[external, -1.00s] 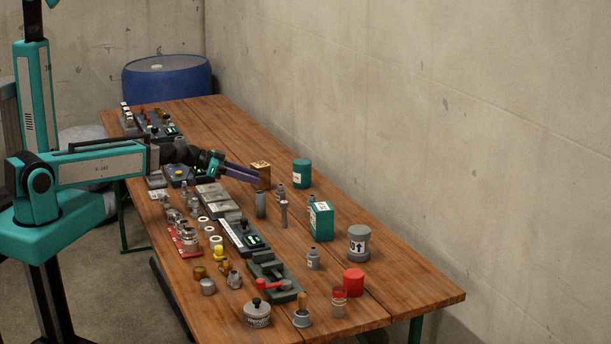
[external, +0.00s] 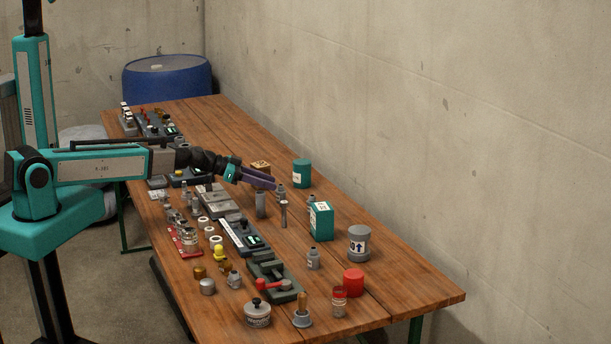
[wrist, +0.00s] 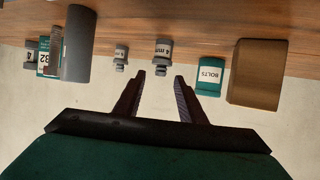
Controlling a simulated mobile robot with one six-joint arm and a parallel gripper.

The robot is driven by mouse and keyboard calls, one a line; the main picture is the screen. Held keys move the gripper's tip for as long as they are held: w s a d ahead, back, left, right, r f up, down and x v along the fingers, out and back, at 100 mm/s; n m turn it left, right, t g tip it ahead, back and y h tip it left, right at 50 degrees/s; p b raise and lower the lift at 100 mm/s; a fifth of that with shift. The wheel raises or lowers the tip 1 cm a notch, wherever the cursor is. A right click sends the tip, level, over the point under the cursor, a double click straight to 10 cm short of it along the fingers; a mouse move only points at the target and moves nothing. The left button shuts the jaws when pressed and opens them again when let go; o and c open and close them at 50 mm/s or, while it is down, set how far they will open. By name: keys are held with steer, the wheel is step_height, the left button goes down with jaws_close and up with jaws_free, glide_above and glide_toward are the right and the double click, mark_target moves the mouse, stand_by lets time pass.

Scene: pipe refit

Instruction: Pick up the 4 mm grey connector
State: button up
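The 4 mm grey connector (wrist: 162,51) stands upright on the table and appears upside down in the wrist view, its "4 mm" label readable. In the external view the grey connector (external: 281,191) is just past my fingertips, partly covered by them. My gripper (wrist: 160,76) is open and empty. Its two dark fingers point at the connector, which lies beyond the tips and roughly between them. In the external view my gripper (external: 273,184) reaches over the table's middle, tilted slightly down.
A second small grey connector (wrist: 121,54) stands to the left in the wrist view. A green "BOLTS" can (wrist: 210,78) and a wooden block (wrist: 258,75) stand to the right. A large grey cylinder (wrist: 78,45) and a green box (external: 321,222) stand nearby.

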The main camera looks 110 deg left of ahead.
mark_target(283, 185)
steer(key=shift+w+a, duration=0.1)
steer(key=shift+w, duration=0.05)
steer(key=shift+p+x, duration=0.75)
steer(key=shift+x, duration=0.15)
steer(key=shift+p+x, duration=0.65)
steer(key=shift+x, duration=0.95)
steer(key=shift+f, duration=0.2)
steer(key=c, duration=0.8)
